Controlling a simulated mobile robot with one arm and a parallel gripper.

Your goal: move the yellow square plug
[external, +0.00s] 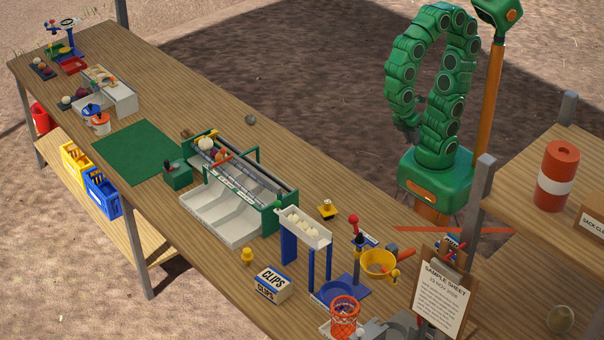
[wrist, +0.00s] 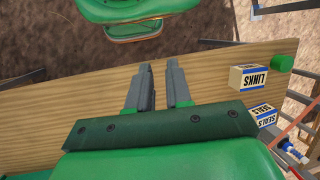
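A yellow piece with a flat square base and a small knob (external: 327,209) sits on the bench to the right of the green-framed sorter; it looks like the square plug. A second, rounder yellow piece (external: 247,256) stands near the front edge, left of the CLIPS box. My arm is folded in a loop above its green base, with my gripper (external: 409,134) hanging at its left side, well away from both pieces. In the wrist view my gripper (wrist: 161,76) shows two grey fingers apart with nothing between them. Neither yellow piece shows in the wrist view.
The CLIPS box (external: 271,284), a white tray on blue legs (external: 306,227), a yellow bowl (external: 378,263) and an orange basket (external: 345,312) crowd the near bench. The green-framed sorter (external: 279,218) stands behind. A LINKS box (wrist: 248,78) shows in the wrist view.

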